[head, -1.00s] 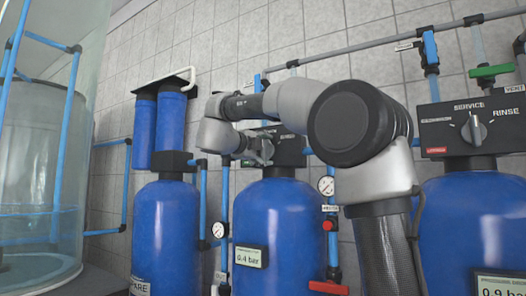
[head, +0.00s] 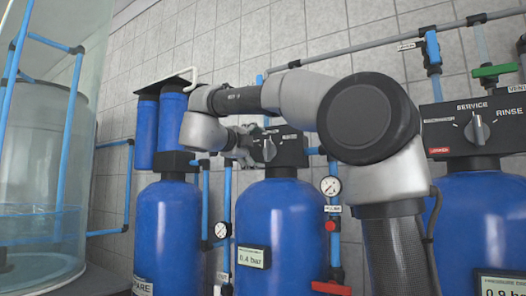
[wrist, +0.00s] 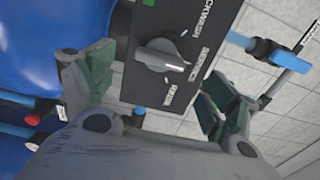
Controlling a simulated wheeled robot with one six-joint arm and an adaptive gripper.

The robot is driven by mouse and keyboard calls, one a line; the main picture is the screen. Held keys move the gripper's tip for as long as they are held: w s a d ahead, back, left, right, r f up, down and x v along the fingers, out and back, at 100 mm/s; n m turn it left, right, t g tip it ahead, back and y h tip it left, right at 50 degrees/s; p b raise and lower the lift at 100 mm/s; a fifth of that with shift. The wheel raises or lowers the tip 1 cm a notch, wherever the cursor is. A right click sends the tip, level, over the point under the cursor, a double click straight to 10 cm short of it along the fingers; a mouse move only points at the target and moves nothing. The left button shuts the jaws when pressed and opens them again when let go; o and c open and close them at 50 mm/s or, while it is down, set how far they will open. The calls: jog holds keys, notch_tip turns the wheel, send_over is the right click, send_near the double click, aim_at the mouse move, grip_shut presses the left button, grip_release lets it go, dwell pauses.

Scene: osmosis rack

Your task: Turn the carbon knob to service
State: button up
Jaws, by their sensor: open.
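The knob (head: 268,149) is a grey dial on the black control box (head: 291,151) above the middle blue tank. In the wrist view the knob (wrist: 162,56) shows with its ridge pointing towards the SERVICE label (wrist: 195,65), between BACKWASH and RINSE. I cannot read the name on this box, so I cannot confirm that it is the carbon one. My gripper (head: 243,147) is just left of the box in the head view. In the wrist view its green-padded fingers (wrist: 148,78) are spread wide either side of the knob, apart from it and empty.
A similar box with a SERVICE/RINSE knob (head: 477,130) sits over the right tank (head: 474,222). A pressure gauge (head: 331,186) and blue pipes stand between the tanks. Another blue tank (head: 167,225) stands at left, beside a clear vessel (head: 45,160).

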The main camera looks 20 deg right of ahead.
jog(key=v, duration=0.6)
jog(key=shift+s+a, duration=0.1)
